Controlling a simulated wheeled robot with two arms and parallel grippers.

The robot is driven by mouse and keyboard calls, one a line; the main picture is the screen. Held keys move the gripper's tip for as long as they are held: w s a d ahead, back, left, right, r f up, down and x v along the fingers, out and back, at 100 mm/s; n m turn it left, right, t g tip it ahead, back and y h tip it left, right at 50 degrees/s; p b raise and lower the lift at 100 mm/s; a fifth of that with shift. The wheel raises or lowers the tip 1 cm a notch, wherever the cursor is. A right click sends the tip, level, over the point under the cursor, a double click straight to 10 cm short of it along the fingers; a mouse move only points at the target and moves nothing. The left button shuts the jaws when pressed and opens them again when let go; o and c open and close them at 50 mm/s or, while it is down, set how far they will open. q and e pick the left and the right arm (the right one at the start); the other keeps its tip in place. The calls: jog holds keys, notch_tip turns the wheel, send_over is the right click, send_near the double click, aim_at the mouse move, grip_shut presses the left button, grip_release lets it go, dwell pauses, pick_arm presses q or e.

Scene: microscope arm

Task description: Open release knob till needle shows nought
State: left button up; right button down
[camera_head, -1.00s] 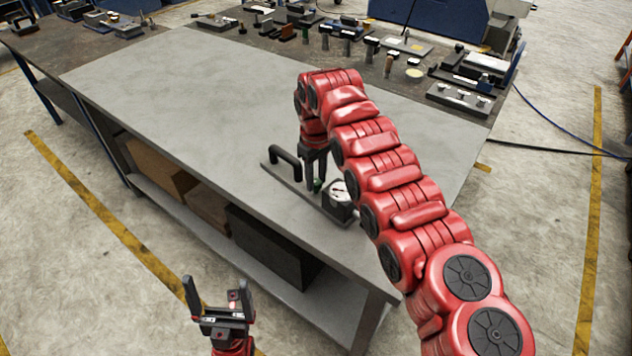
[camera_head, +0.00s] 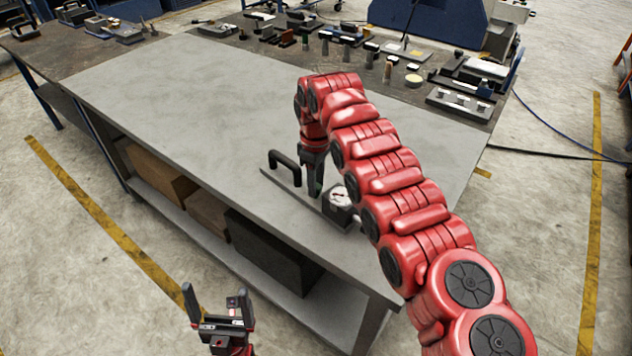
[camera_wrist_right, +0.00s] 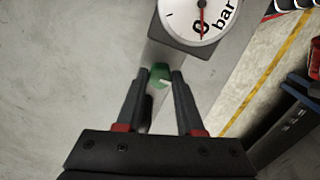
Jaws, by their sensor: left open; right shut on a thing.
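The green release knob (camera_wrist_right: 160,76) sits between the fingertips of my right gripper (camera_wrist_right: 160,80), which is shut on it. In the head view my right gripper (camera_head: 314,190) points down onto the base plate (camera_head: 295,194), and the knob is hidden there. The gauge (camera_head: 340,197) stands beside it. In the right wrist view its white dial (camera_wrist_right: 183,22) is partly cut off at the top, with "0" and "bar" readable. Its red needle (camera_wrist_right: 202,8) points down over the 0. My left gripper (camera_head: 215,293) is open and empty, in front of the bench.
A black handle (camera_head: 285,160) rises from the far left end of the plate. The grey bench top (camera_head: 190,95) is otherwise largely clear. Several tools and blocks stand on the dark bench (camera_head: 400,80) behind.

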jog(key=c, duration=0.5)
grip_release()
notch_tip(320, 180, up, 6)
jog(key=shift+a+r+p, duration=0.15)
jog(key=shift+r+p, duration=0.1)
jog(key=shift+p, duration=0.15)
notch_tip(320, 180, up, 11)
jog(key=p, duration=1.1)
